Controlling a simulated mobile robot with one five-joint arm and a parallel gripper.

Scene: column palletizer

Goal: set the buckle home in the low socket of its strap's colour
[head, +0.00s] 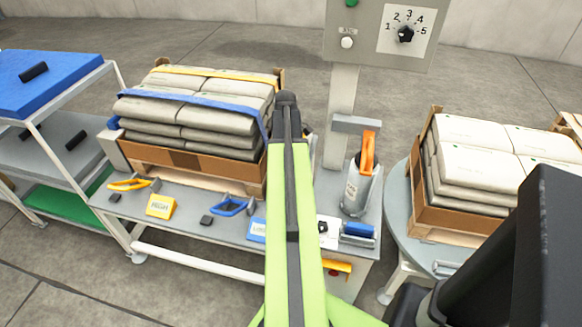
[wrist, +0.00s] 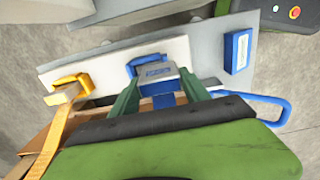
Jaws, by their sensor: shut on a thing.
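In the wrist view my gripper (wrist: 160,96) is shut on a grey buckle (wrist: 160,73) with blue lettering, with blue at its near end between the green fingers. A blue socket (wrist: 133,65) on a pale plate (wrist: 112,66) lies just beyond the buckle, which overlaps it in the picture. I cannot tell whether they touch. A yellow socket (wrist: 68,84) sits left of it, with a yellow strap (wrist: 48,138) leading away. In the head view the blue strap (head: 190,99) and yellow strap (head: 215,73) cross the stacked sacks (head: 150,108). My arm hides the gripper and buckle there.
The bench (head: 185,219) carries a yellow HIGH block (head: 160,205), a yellow handle (head: 128,185), a blue handle (head: 232,207) and a canister (head: 355,192). A grey control post (head: 343,100) stands right of my arm. A second sack pallet (head: 470,210) is farther right.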

